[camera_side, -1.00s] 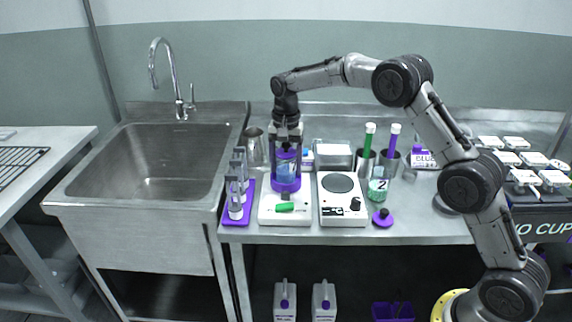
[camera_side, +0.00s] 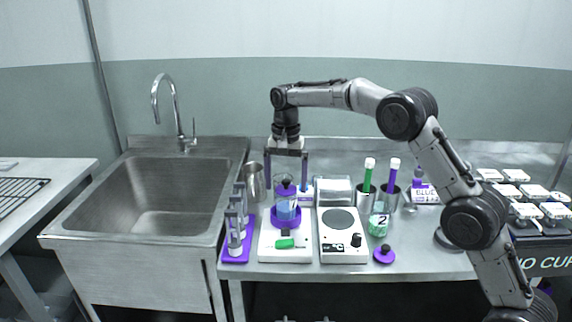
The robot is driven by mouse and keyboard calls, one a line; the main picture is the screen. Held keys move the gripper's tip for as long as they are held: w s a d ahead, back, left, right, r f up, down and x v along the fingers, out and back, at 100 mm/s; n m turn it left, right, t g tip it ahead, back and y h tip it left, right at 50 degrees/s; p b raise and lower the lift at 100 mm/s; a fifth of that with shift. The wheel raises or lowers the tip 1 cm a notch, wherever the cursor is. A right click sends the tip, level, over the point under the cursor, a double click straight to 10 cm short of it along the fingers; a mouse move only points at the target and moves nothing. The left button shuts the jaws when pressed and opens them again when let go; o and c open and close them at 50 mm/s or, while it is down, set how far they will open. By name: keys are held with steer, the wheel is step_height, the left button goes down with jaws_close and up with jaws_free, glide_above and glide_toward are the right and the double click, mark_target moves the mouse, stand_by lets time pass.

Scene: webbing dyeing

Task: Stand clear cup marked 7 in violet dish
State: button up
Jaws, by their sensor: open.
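A clear cup (camera_side: 286,205) with blue liquid stands upright in the violet dish (camera_side: 285,221) on the left white plate device; I cannot read a number on it. A dark knob shows at its top. My gripper (camera_side: 286,180) is open above it, pointing down, with one finger to each side of the cup's top. The fingers look apart from the cup.
Right of it stand a second white device with a round plate (camera_side: 340,219), a cup marked 2 (camera_side: 379,222) and a violet lid (camera_side: 384,254). Metal beakers hold green (camera_side: 368,174) and violet (camera_side: 392,175) sticks. A violet rack (camera_side: 237,248) stands left, beside the sink (camera_side: 150,185).

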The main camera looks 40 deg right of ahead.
step_height(320, 180, up, 5)
steer(key=shift+r, duration=0.2)
steer(key=shift+s+r, duration=0.15)
steer(key=shift+r, duration=0.4)
steer(key=s+r+n+t, duration=0.1)
steer(key=s+r+n, duration=0.15)
steer(key=s, duration=0.35)
steer(key=s+a+r+n+t, duration=0.1)
steer(key=s+r, duration=0.2)
steer(key=s, duration=0.3)
steer(key=s+r+n+t, duration=0.1)
steer(key=s+r+n, duration=0.15)
steer(key=s, duration=0.35)
steer(key=s+f+n+t, duration=0.1)
steer(key=s+f, duration=0.3)
steer(key=s, duration=0.6)
steer(key=s+a+f+n+t, duration=0.1)
steer(key=s+f+n, duration=0.2)
steer(key=s, duration=0.7)
steer(key=shift+s+f+n+t, duration=0.3)
steer(key=shift+f+n, duration=0.1)
steer(key=shift+f, duration=0.1)
